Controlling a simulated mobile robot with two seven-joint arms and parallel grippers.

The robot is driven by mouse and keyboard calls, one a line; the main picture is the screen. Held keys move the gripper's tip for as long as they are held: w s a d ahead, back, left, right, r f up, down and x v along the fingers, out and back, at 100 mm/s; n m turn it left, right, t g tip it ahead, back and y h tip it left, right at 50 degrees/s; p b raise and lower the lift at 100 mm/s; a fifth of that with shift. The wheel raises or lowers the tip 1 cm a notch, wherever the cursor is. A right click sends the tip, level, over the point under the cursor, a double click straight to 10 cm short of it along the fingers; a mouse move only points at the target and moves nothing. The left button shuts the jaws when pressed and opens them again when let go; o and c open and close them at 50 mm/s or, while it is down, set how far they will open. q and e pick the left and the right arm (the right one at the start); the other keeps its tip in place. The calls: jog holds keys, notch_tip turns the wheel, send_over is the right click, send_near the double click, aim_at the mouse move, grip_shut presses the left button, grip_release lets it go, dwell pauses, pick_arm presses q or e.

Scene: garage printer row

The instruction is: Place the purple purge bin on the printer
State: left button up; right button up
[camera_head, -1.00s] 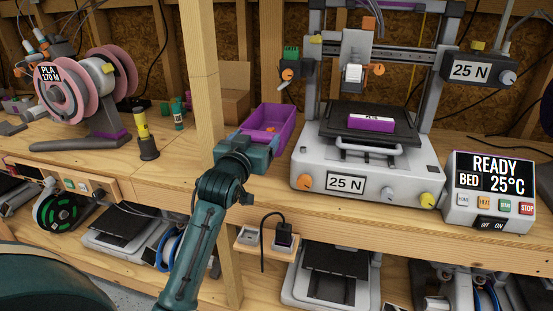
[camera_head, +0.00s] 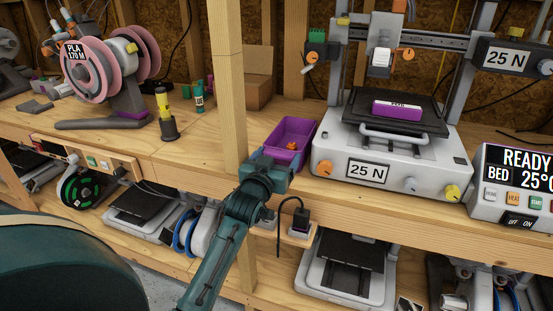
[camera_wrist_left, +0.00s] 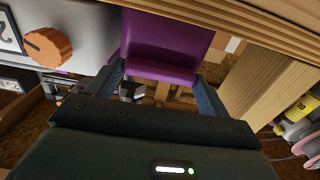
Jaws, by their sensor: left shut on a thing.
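The purple purge bin (camera_head: 303,127) is an open-topped tray with small orange bits inside, just left of the printer on the bench. My left gripper (camera_head: 272,163) is shut on its near end, which hides that end. In the left wrist view the bin's purple wall (camera_wrist_left: 160,45) shows between the two fingers (camera_wrist_left: 160,88). I cannot tell whether the bin rests on the wood or is slightly raised. The printer (camera_head: 325,160) has a pale base marked 25 N and a dark bed (camera_head: 366,107) with a purple labelled block (camera_head: 397,110) on it. My right gripper is out of view.
A wooden post (camera_head: 229,80) stands left of the bin. A cardboard box (camera_head: 260,88) is behind it. The printer's gantry (camera_head: 420,45) spans above the bed. A control box (camera_head: 505,200) sits at right. Bare bench (camera_head: 200,150) lies left of the post.

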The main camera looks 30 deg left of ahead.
pick_arm(q)
jog(key=shift+f, duration=0.1)
jog(key=o, duration=1.2)
jog(key=shift+c, duration=0.2)
